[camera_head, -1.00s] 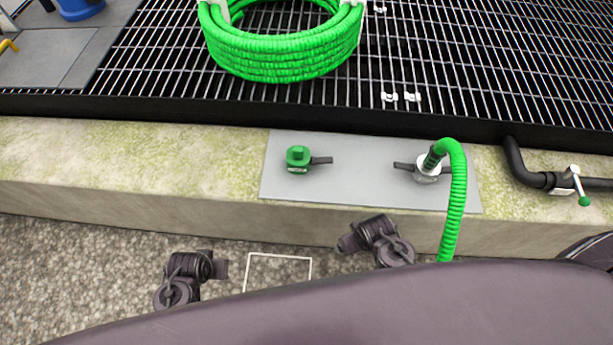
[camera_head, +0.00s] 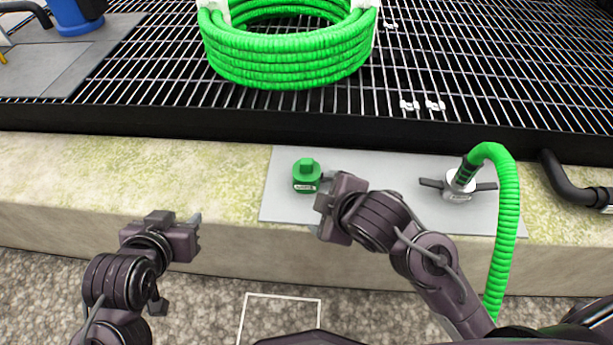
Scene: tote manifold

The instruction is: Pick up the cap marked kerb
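A green cap (camera_head: 307,177) with a raised grip on top and a small pale label on its front sits on a grey plate (camera_head: 287,208) on the concrete ledge. The label is too small to read surely. My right gripper (camera_head: 321,204) is open, just right of and in front of the cap. Its far finger is close to the cap's right side, and I cannot tell whether they touch. My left gripper (camera_head: 196,234) appears open and empty, at the ledge's front, left of the plate.
A green hose (camera_head: 508,210) runs from a silver fitting (camera_head: 458,188) with dark levers at the plate's right. A coiled green hose (camera_head: 285,70) lies on the grating behind. A dark pipe (camera_head: 565,182) is at far right. The ledge left of the plate is clear.

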